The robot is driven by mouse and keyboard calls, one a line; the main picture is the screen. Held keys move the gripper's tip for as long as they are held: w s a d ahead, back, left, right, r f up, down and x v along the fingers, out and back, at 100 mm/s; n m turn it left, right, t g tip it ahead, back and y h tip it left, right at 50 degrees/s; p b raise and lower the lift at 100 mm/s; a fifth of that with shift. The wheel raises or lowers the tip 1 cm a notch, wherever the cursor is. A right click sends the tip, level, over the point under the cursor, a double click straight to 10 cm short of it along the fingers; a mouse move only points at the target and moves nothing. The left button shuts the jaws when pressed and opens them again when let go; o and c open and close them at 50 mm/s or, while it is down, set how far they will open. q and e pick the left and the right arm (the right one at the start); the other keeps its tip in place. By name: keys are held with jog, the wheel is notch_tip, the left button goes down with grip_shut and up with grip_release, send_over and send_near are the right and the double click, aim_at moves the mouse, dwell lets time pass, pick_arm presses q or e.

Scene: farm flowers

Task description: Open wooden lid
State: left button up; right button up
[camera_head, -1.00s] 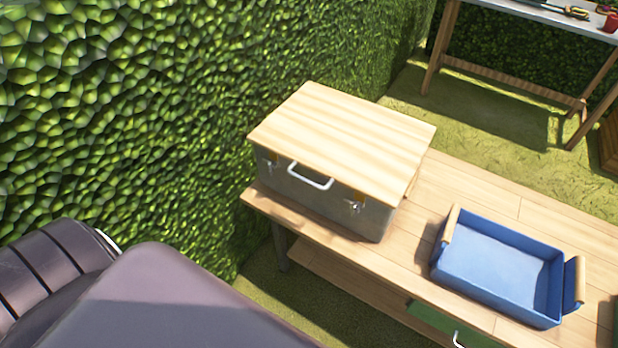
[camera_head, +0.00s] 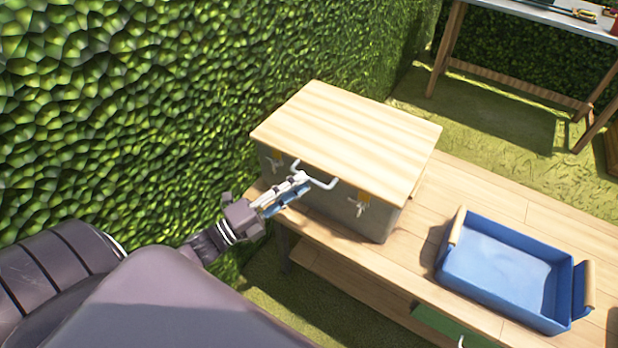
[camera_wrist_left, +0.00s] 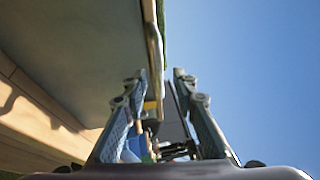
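The wooden lid (camera_head: 345,135) is flat and closed on a grey metal box (camera_head: 372,222) on the wooden table. A white handle (camera_head: 324,184) and latches are on the box's front. My left gripper (camera_head: 300,181) is in front of the box, just below the lid's front edge and beside the handle. In the left wrist view its two fingers (camera_wrist_left: 160,88) are apart, with a thin pale-brown edge (camera_wrist_left: 153,45), probably the lid's, reaching down between them. I cannot tell whether they touch it. My right gripper is not in view.
A blue tray (camera_head: 505,275) with wooden grips stands on the table (camera_head: 430,235) to the right of the box. A green hedge (camera_head: 130,110) rises close on the left. Another table (camera_head: 525,20) with tools stands at the back right.

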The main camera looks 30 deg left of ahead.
pick_arm(q)
jog(key=shift+x, duration=1.85)
jog(key=shift+f, duration=0.1)
grip_shut()
